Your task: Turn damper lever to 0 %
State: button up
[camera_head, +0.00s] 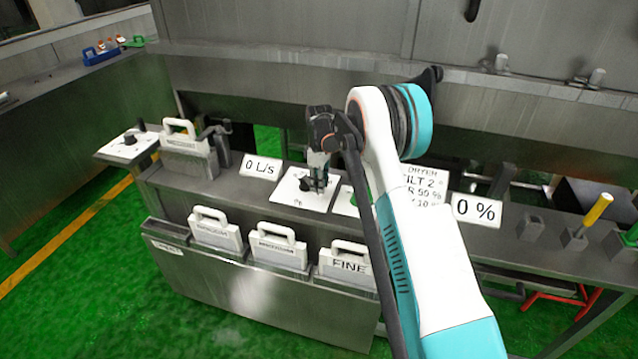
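My gripper (319,186) points down over a white plate (303,200) on the grey bench. A small black knob or lever (305,184) on this plate sits beside the fingertips. I cannot tell whether they touch it, or whether the fingers are open or shut. A sign reading "0 %" (475,210) stands right of my arm. A lever with a yellow handle (594,213) stands tilted farther right. Which of these is the damper lever is not clear. My arm hides part of the bench between the plate and the "0 %" sign.
A "0 L/s" sign (260,168) stands left of the plate. Another white plate (345,202) with a green part is partly behind my arm. Several white handled blocks, one marked "FINE" (349,265), sit in the front rack. A steel drum housing (270,85) rises behind.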

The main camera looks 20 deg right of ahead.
jog(key=shift+o, duration=1.3)
jog(key=shift+d, duration=0.1)
notch_tip(320, 180, up, 12)
